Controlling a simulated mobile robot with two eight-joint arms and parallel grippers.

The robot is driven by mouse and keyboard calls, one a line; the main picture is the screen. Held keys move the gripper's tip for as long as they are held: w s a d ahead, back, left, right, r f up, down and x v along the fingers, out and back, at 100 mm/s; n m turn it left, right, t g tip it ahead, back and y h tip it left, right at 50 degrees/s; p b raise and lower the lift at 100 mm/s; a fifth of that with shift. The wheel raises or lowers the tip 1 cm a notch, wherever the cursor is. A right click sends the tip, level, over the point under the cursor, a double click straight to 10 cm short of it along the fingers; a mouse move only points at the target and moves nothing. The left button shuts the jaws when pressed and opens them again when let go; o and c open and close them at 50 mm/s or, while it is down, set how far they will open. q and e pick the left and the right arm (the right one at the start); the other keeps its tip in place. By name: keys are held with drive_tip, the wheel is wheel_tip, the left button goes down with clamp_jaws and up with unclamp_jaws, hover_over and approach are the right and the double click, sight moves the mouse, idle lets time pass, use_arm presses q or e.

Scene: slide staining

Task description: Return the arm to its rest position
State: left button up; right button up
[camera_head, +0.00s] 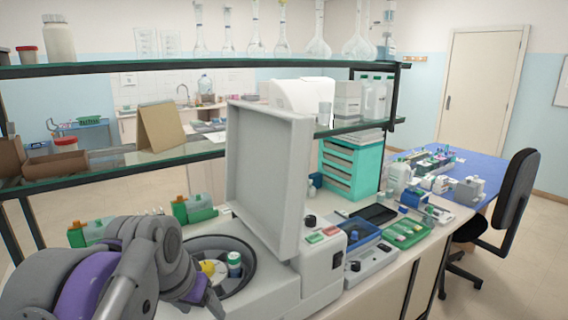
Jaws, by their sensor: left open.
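My left arm comes in from the left, grey and purple. Its open gripper (207,292) points down at the left front rim of the round well of a white bench machine (322,272). The machine's lid (268,160) stands raised. In the dark well (247,285) a small vial with a green and white top (234,264) stands upright to the right of the gripper, apart from it. A yellow piece (208,268) shows in the well just behind the gripper. The fingertips are partly hidden by the arm, and nothing is visible between them. My right gripper is not in view.
A glass shelf (190,151) crosses behind the machine. To the right are a blue tray (362,233), a green rack (408,232) and a teal drawer unit (352,165). A black chair (515,195) stands at the far right.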

use_arm(q)
drive_tip(key=s+a+f+n+p, duration=0.1)
drive_tip(key=s+f, duration=0.5)
drive_tip(key=f, duration=0.5)
drive_tip(key=s+a+f+n+p, duration=0.1)
drive_tip(key=s+a+f+p, duration=0.1)
drive_tip(key=s+f, duration=0.5)
wheel_tip(320, 180, down, 5)
drive_tip(key=shift+s+t+y, duration=0.3)
drive_tip(key=shift+y, duration=0.1)
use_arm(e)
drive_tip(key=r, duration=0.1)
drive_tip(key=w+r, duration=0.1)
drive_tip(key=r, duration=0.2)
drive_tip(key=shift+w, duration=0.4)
